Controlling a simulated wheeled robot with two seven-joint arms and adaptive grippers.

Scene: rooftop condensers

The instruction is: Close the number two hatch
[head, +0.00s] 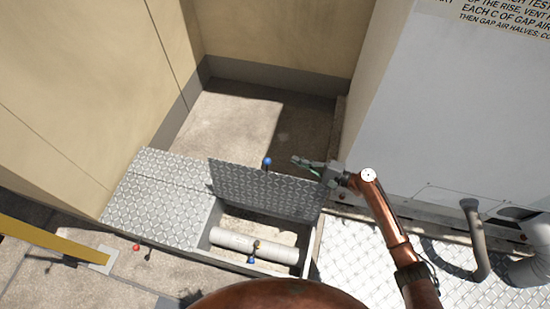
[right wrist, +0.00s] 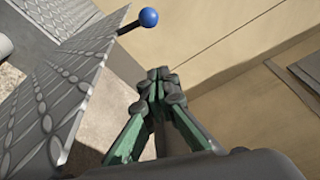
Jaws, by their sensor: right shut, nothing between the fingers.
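A diamond-plate hatch lid (head: 262,190) stands raised over an open pit in the head view. A blue ball knob (head: 267,161) on a short dark stem sits at its upper edge. My right gripper (head: 297,160) is shut and empty, just behind the raised lid and to the right of the knob. In the right wrist view the shut fingertips (right wrist: 160,78) are apart from the lid (right wrist: 60,95), which fills the left side, and from the blue knob (right wrist: 149,17) above. No number is readable on the lid. My left gripper is not in view.
In the open pit lies a pale pipe (head: 255,247) with a blue-handled valve (head: 251,258). A closed diamond-plate cover (head: 155,200) lies left, with a red knob (head: 136,247) by its front edge. A grey cabinet (head: 455,110) stands right; a yellow rail (head: 45,238) is at left.

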